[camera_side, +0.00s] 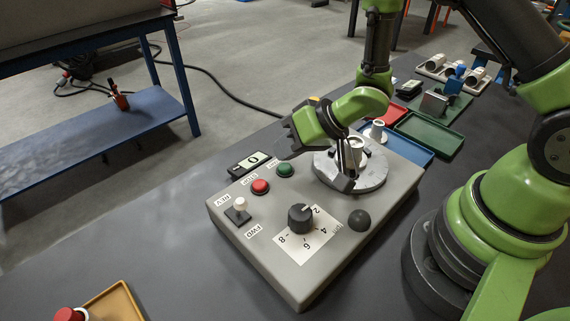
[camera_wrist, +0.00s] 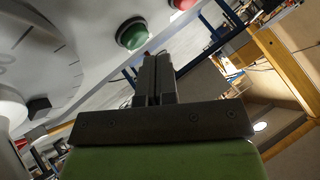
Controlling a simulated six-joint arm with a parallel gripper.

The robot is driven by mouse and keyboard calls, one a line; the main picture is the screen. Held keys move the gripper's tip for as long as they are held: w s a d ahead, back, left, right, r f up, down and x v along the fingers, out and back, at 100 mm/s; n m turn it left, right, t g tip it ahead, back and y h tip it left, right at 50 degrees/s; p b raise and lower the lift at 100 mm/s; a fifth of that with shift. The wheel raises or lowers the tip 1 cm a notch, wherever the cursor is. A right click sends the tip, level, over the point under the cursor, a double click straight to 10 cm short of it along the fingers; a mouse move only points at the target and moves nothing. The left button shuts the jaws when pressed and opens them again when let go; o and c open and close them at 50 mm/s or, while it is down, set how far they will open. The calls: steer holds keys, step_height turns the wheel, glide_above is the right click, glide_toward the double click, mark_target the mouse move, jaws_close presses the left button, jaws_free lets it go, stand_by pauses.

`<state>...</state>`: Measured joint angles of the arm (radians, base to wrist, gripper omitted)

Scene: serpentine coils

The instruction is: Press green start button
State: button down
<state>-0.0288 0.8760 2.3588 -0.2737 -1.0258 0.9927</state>
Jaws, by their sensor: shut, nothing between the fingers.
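The green button (camera_side: 285,170) is a round cap on the top face of the grey control box (camera_side: 340,250), near its back edge. It also shows in the wrist view (camera_wrist: 132,34), in a dark ring. My gripper (camera_side: 284,154) is over the back of the box, with its fingers close above the green button in the side view. In the wrist view my gripper's fingers (camera_wrist: 155,62) are side by side, shut and empty, and their tips appear just below and right of the button. I cannot tell whether they touch it.
A red button (camera_side: 260,187) sits left of the green one, with a white-capped switch (camera_side: 239,206) beyond it. A black dial knob (camera_side: 301,217) and a dark dome (camera_side: 359,220) are nearer. A grey disc (camera_side: 365,176) with a white post stands right. Coloured trays (camera_side: 430,134) lie behind.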

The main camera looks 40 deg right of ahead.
mark_target(287, 164)
steer(key=shift+f, duration=0.3)
steer(key=shift+f, duration=0.5)
stand_by(0.6)
stand_by(0.4)
steer(key=shift+r, duration=0.95)
steer(key=shift+r, duration=2.5)
